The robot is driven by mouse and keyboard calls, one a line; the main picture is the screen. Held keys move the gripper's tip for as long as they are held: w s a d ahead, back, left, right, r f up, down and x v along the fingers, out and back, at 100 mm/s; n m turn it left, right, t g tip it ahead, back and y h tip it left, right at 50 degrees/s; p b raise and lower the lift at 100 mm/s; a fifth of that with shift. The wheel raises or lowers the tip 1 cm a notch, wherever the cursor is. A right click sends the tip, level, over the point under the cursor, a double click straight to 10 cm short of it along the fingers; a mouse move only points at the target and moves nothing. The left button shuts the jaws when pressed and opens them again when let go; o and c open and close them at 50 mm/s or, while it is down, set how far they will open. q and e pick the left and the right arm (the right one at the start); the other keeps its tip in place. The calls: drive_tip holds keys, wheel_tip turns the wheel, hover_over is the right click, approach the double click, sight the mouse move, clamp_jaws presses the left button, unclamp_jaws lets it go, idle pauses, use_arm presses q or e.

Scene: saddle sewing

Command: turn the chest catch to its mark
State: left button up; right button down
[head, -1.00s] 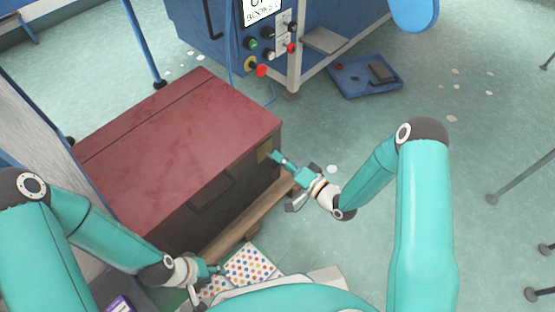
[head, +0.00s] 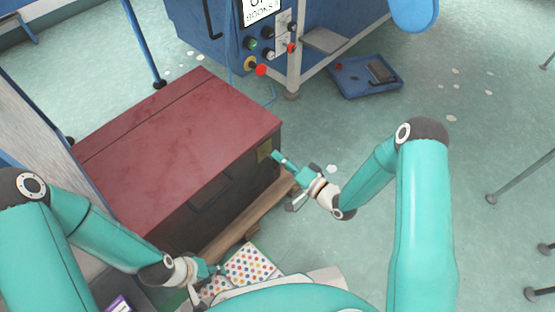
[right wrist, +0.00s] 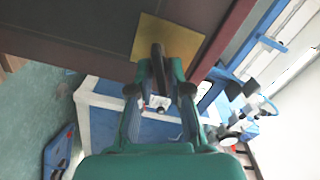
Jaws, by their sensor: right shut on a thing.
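The chest (head: 185,145) has a dark red lid and a dark front, and stands at left centre in the head view. A brass-yellow plate (head: 264,151) sits near the right end of its front; it also shows in the right wrist view (right wrist: 185,42). The catch (right wrist: 158,62) is a dark upright lever on that plate. My right gripper (head: 277,157) is shut on the catch, its fingers on either side in the right wrist view (right wrist: 160,88). The mark cannot be made out. My left gripper (head: 217,270) is low beside a dotted cloth, its jaws too small to judge.
A wooden pallet (head: 236,235) lies under the chest. The colour-dotted cloth (head: 250,264) lies in front of it. A blue machine (head: 210,45) with buttons stands behind, and a blue tray (head: 365,77) lies on the floor. Floor right of the chest is mostly open.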

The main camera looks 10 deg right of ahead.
drive_tip(key=shift+f, duration=0.2)
drive_tip(key=c, duration=1.1)
unclamp_jaws()
drive_tip(key=shift+c, duration=0.2)
drive_tip(key=shift+o, duration=0.2)
drive_tip(key=shift+r, duration=0.1)
drive_tip(key=v, duration=1.2)
